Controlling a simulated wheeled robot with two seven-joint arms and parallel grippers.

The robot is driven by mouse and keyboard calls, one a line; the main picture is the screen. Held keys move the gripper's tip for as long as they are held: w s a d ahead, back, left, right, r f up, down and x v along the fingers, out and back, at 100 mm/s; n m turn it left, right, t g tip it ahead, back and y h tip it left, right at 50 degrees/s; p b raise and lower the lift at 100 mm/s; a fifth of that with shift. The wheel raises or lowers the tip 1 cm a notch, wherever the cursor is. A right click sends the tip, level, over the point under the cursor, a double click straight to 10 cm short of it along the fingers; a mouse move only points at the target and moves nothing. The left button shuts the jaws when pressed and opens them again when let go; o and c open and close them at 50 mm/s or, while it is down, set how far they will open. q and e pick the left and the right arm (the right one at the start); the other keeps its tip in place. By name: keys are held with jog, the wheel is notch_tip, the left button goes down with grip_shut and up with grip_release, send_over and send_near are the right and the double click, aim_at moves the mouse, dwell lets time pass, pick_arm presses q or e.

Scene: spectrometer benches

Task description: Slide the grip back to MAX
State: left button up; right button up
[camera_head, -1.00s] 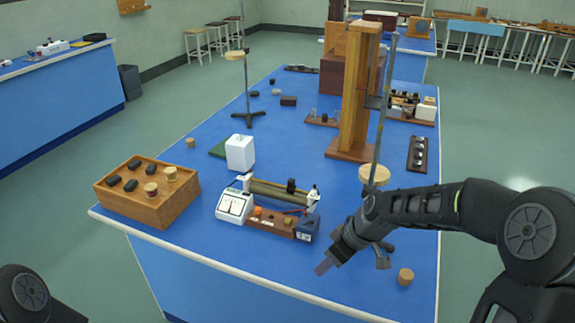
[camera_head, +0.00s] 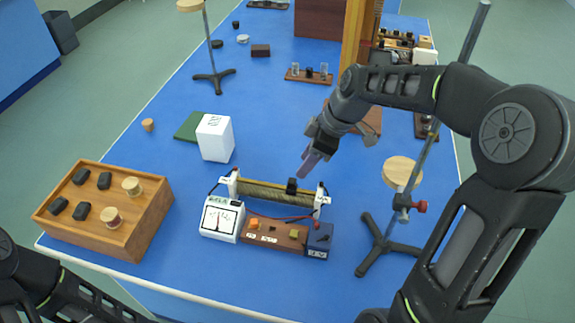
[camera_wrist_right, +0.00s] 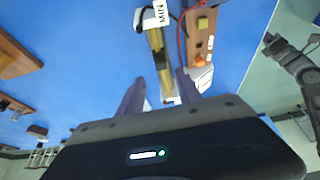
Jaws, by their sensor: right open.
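The rheostat (camera_head: 250,190), a brownish wire-wound tube between white end posts, stands near the front of the blue bench. Its black grip (camera_head: 291,186) sits on the tube toward the right end. My right gripper (camera_head: 309,163) is open and empty, just above and behind the grip, apart from it in the head view. In the right wrist view, the open fingers of my right gripper (camera_wrist_right: 161,92) point toward the rheostat tube (camera_wrist_right: 155,45), with a white "MIN" label (camera_wrist_right: 160,15) near its end. My left gripper is out of view.
A white meter (camera_head: 221,218), a brown terminal board (camera_head: 273,235) and a dark blue box (camera_head: 319,240) stand in front of the rheostat. A wooden tray (camera_head: 150,232) lies left, a white block (camera_head: 215,138) behind. A stand (camera_head: 388,245) rises at right.

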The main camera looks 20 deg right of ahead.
aim_at(293, 180)
jog(key=p+x, duration=0.1)
jog(key=x, duration=0.6)
jog(key=shift+a+f+p, duration=0.15)
jog(key=shift+f+p, duration=0.15)
jog(key=shift+f, duration=0.05)
jog(key=shift+c, duration=0.5)
grip_shut()
jog(key=shift+w, duration=0.1)
dwell(0.8)
